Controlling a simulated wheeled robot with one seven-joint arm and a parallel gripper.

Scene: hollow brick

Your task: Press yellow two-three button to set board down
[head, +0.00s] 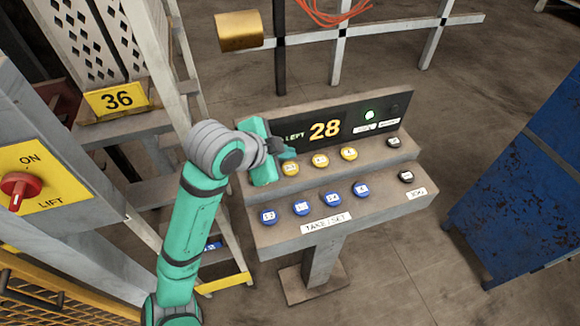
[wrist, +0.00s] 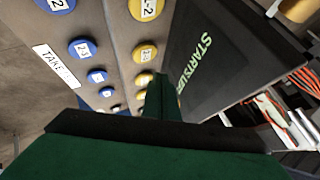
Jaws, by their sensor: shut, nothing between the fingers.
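The yellow two-three button (wrist: 146,52) is on the console's upper step in the wrist view, beyond the yellow one-two button (wrist: 148,8). In the head view the yellow button beside my gripper (head: 290,168) looks like the same one, its label too small to read surely. My gripper (head: 287,153) is shut and empty, its tip just above and behind that button. In the wrist view the narrow green fingers (wrist: 160,78) point along the yellow row. I cannot tell whether they touch anything. The one-two button is hidden behind my gripper in the head view.
The console (head: 370,207) has a lower row of blue buttons (head: 332,199) and black buttons (head: 406,177) at right. A blue cabinet (head: 530,190) stands right and a lift switch (head: 20,188) left.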

